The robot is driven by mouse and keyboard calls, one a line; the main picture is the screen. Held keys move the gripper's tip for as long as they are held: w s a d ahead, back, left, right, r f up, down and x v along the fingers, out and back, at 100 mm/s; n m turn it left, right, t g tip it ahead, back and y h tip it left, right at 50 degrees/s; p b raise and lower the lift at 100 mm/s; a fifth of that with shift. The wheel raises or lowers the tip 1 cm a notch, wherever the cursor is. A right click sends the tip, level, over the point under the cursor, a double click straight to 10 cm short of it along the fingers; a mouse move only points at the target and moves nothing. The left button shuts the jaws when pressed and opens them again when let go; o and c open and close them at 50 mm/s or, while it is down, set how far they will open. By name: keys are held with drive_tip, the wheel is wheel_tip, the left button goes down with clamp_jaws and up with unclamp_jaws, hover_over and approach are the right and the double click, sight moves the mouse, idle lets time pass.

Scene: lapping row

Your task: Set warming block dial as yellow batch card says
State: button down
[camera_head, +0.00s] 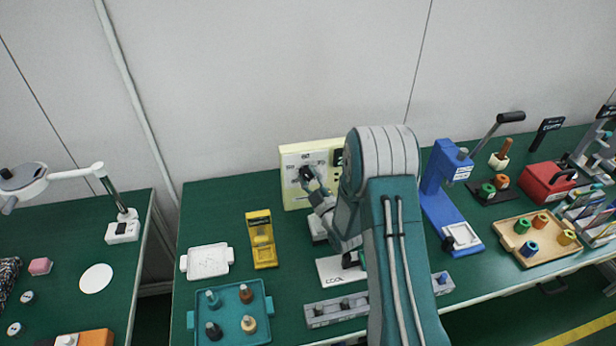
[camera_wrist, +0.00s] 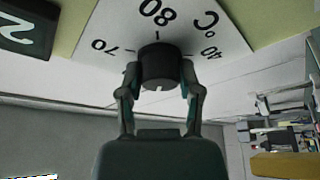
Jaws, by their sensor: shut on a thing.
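The warming block's cream panel (camera_head: 296,196) stands upright against the wall, with a white scale plate. Its black round dial (camera_wrist: 160,62) is in the middle of the wrist view, with a pale mark on its lower face.
A white tray (camera_head: 207,262) and a teal tray (camera_head: 258,325) with several pegs lie at the left. A blue press (camera_head: 440,190) stands right of my arm, and a wooden tray (camera_head: 535,262) beyond it. Green bench (camera_head: 215,205) is bare left of the panel.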

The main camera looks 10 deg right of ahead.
sight(309, 172)
drive_tip(key=shift+s+f, duration=0.1)
drive_tip(key=shift+f, duration=0.25)
drive_tip(key=shift+c, duration=1.3)
unclamp_jaws()
drive_tip(key=shift+r, duration=0.3)
drive_tip(key=shift+r, duration=0.35)
wheel_tip(309, 172, up, 9)
drive_tip(key=shift+f, duration=0.1)
